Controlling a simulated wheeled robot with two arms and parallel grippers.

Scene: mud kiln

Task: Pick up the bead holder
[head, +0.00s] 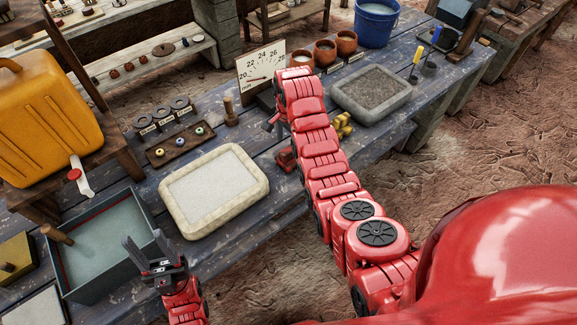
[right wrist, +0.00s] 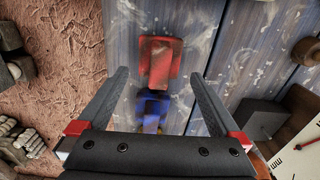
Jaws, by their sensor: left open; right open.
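A small red and blue object (right wrist: 160,62) lies on the blue plank table under my right gripper; its red part (head: 286,158) shows beside my right arm in the head view. I cannot tell for sure whether this is the bead holder. A dark wooden board (head: 180,146) with several coloured rings lies left of it. My right gripper (right wrist: 158,78) is open, its fingers either side of the red and blue object in the picture, with nothing held. In the head view it is mostly hidden by its arm. My left gripper (head: 146,246) is open and empty near the blue-grey basin.
A stone tray (head: 258,180) of pale material and a blue-grey basin (head: 65,250) stand at the left. A grey tray (head: 406,92), clay cups (head: 325,52) and a blue bucket (head: 376,22) stand at right. A dial board (head: 262,66) stands behind my right gripper.

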